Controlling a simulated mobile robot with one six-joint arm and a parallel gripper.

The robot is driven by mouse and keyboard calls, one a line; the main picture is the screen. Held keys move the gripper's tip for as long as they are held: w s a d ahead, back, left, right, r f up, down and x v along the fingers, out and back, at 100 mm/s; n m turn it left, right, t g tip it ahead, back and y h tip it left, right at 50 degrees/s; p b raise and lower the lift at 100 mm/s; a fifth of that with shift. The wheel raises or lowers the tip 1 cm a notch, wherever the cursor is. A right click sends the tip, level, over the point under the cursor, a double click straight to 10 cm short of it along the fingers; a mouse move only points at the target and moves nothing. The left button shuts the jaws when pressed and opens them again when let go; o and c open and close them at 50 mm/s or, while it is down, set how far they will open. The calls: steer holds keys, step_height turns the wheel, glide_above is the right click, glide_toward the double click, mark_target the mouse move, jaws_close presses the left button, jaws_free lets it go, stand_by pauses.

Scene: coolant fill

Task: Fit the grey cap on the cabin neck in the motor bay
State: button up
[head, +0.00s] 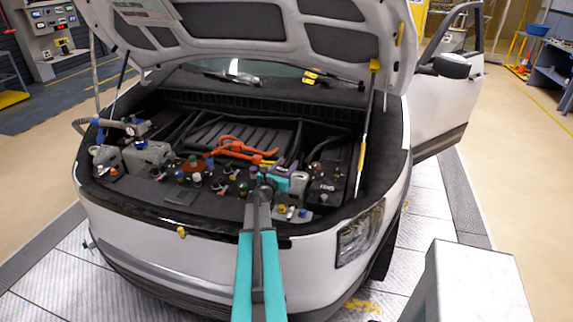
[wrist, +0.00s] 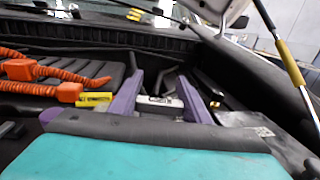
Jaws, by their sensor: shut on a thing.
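My gripper (head: 285,175) is at the front right of the open motor bay, above the row of caps and fittings. In the wrist view its two purple fingers (wrist: 160,88) stand apart with a gap between them. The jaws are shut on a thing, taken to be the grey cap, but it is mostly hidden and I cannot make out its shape. A pale grey piece with dark marks (wrist: 158,105) shows between the fingers; I cannot tell whether it is held or lies beyond. I cannot pick out the cabin neck; my gripper and arm cover part of that area.
Orange cables (head: 240,150) lie left of my gripper, with a yellow connector (wrist: 95,99) beside them. A black battery (head: 327,186) is to the right. A grey reservoir (head: 147,157) stands at the left. The raised hood (head: 345,45) and its strut (head: 361,150) bound the space.

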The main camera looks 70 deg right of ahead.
steer(key=shift+s+m+g+y+p, duration=0.15)
steer(key=shift+m+g+p, duration=0.4)
steer(key=shift+g, duration=0.2)
steer(key=shift+s+m+g+y+p, duration=0.15)
steer(key=shift+m+g+p, duration=0.3)
steer(key=shift+g+p, duration=0.25)
steer(key=shift+m+g, duration=0.4)
steer(key=shift+g, duration=0.25)
steer(key=shift+s+f+m+g+y+p, duration=0.1)
steer(key=shift+s+m+g+y+p, duration=0.2)
steer(key=shift+m+g+y, duration=0.45)
steer(key=shift+s+a+m+g, duration=0.15)
steer(key=shift+a+m+g, duration=0.1)
steer(key=shift+g, duration=0.5)
steer(key=shift+y, duration=0.25)
steer(key=shift+s+f+m+g+y, duration=0.1)
steer(key=shift+m+g+y, duration=0.3)
steer(key=shift+m+g, duration=0.4)
steer(key=shift+s+a+m+g+y, duration=0.15)
steer(key=shift+m+g+y, duration=0.3)
steer(key=shift+g, duration=0.15)
steer(key=shift+s+a+m+g+y, duration=0.15)
steer(key=shift+m+g+y, duration=0.25)
steer(key=shift+g, duration=0.2)
